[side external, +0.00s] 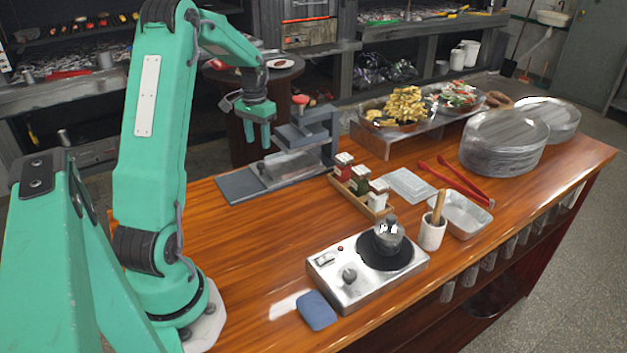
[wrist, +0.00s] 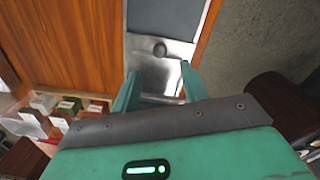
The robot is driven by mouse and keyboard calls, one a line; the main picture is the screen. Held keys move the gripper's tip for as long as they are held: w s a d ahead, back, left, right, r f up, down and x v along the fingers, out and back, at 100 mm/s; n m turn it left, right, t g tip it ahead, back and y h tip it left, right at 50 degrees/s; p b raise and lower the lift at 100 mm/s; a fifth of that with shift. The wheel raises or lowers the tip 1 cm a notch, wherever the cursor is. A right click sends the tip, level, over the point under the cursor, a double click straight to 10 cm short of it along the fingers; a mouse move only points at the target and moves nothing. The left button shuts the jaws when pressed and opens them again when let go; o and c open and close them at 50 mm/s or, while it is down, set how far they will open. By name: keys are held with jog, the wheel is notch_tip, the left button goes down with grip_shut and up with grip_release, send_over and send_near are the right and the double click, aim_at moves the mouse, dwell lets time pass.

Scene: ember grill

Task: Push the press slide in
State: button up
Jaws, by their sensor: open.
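The grey press (side external: 318,132) stands at the far edge of the wooden counter, with a red knob (side external: 300,99) on top. Its shiny metal slide (side external: 290,166) lies on a dark base plate (side external: 238,186) and sticks out to the left of the press frame. A small round knob stands on the slide; it shows in the wrist view (wrist: 160,50). My gripper (side external: 257,146) is above the slide, to the left of the press, fingers pointing down.
A wooden rack with several spice jars (side external: 361,183) stands right of the press. The counter's left front is clear.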

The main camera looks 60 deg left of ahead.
jog(key=shift+s, duration=0.15)
jog(key=c, duration=0.9)
jog(key=shift+s+d+r+n, duration=0.1)
jog(key=shift+s+n, duration=0.05)
jog(key=shift+n, duration=0.15)
grip_shut()
jog(key=s+d+r+n+t+y, duration=0.1)
jog(key=s+d+n+t+y, duration=0.3)
jog(key=s+n, duration=0.6)
jog(key=d+n+y, duration=0.1)
jog(key=d+n, duration=0.1)
jog(key=n, duration=0.1)
jog(key=shift+s+d+n+y, duration=0.15)
jog(key=shift+s+n+y, duration=0.15)
